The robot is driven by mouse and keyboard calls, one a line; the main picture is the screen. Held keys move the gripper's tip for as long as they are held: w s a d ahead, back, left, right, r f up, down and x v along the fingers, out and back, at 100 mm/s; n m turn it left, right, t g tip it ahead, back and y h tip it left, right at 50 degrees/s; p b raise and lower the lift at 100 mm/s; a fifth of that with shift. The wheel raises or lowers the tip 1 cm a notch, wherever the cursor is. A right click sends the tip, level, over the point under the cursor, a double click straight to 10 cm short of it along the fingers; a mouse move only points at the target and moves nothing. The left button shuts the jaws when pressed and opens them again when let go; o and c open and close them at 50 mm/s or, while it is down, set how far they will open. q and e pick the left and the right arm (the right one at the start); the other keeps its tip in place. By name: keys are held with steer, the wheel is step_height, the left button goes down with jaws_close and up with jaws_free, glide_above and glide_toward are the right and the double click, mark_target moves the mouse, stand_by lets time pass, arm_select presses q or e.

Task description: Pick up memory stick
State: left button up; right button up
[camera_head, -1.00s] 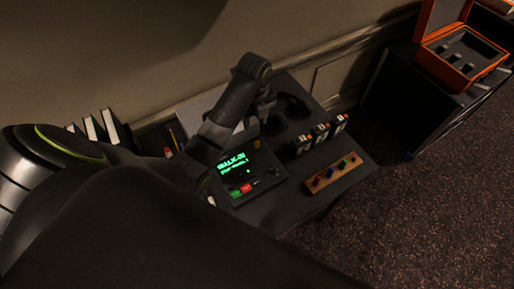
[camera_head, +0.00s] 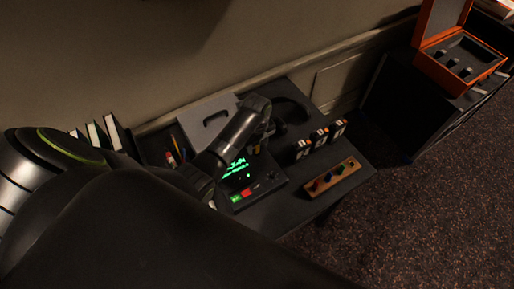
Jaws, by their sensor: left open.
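My left arm comes in from the left over the dark desk (camera_head: 345,190). My left gripper (camera_head: 261,142) is open at the back edge of a black console (camera_head: 266,186) with a green-lit screen. A small yellow piece shows by the fingertips; I cannot tell if it is the memory stick or if the fingers touch it. A wooden rack (camera_head: 345,177) at the desk's front right holds several small coloured pieces, which may be memory sticks. My arm covers part of the console's screen. My right gripper is not in view.
Three small black-and-white units (camera_head: 321,138) with orange tops stand behind the rack. A grey lidded box (camera_head: 208,118), pens (camera_head: 171,158) and books (camera_head: 97,134) are at the back left. An open orange case (camera_head: 455,62) sits on a dark cabinet at right.

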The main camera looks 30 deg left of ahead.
arm_select(q)
steer(key=shift+f, duration=0.45)
steer(key=c, duration=0.8)
jaws_close()
